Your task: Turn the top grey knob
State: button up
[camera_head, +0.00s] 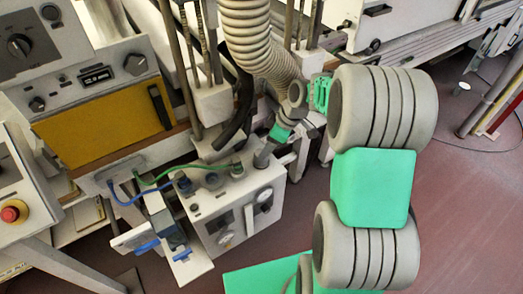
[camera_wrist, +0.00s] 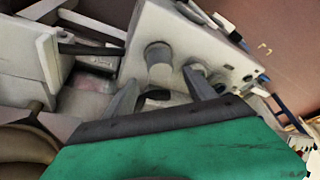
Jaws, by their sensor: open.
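A pale box (camera_head: 205,232) stands low in the middle of the head view. My gripper (camera_head: 268,152) is near the box's upper right corner. In the wrist view its two fingers (camera_wrist: 160,80) are spread and empty, with the large knob beyond the gap.
Green and blue cables (camera_head: 150,182) run from the box's top to the left. A ribbed hose (camera_head: 255,40) hangs above my gripper. A yellow-fronted machine (camera_head: 105,120) stands behind at left, and a red emergency button (camera_head: 12,212) is at far left. Open floor (camera_head: 460,220) lies at right.

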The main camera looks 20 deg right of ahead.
jog(key=x, duration=0.6)
jog(key=shift+f+p, duration=0.15)
jog(key=shift+p, duration=0.2)
jog(key=shift+c, duration=0.4)
jog(key=c, duration=1.3)
jog(key=shift+m, duration=0.4)
